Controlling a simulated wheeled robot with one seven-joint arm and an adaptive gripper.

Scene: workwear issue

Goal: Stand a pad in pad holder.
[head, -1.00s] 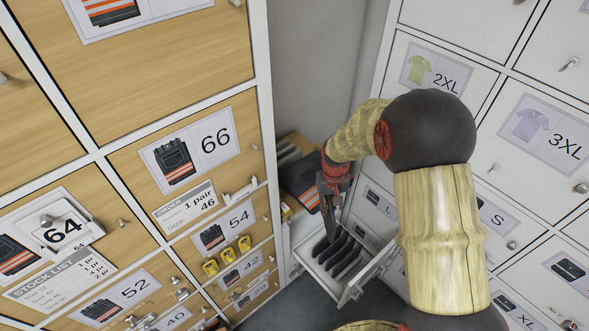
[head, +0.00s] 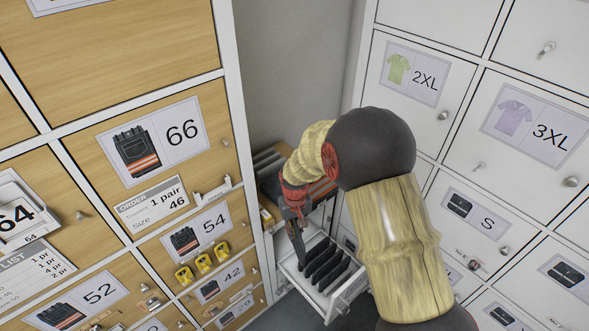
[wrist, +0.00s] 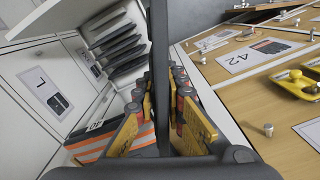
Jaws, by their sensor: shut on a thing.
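My gripper (head: 295,218) is shut on a dark, thin pad (head: 298,245), which hangs below the fingers at the left edge of an open white drawer. In the wrist view the held pad (wrist: 160,70) is a long dark upright strip between the yellow and red fingers (wrist: 160,105). The white drawer (head: 345,300) holds several dark pads (head: 325,262) standing in a row; they also show in the wrist view (wrist: 118,50). I cannot tell for sure which thing is the pad holder. A rack with grey slats (head: 270,160) stands behind my gripper, partly hidden.
Dark folded trousers with orange stripes (head: 322,188) lie behind my gripper, partly hidden. A wooden-fronted cabinet (head: 165,150) with labels and yellow handles stands at left, close to my gripper. A white cabinet (head: 450,140) stands at right. The grey wall between is bare.

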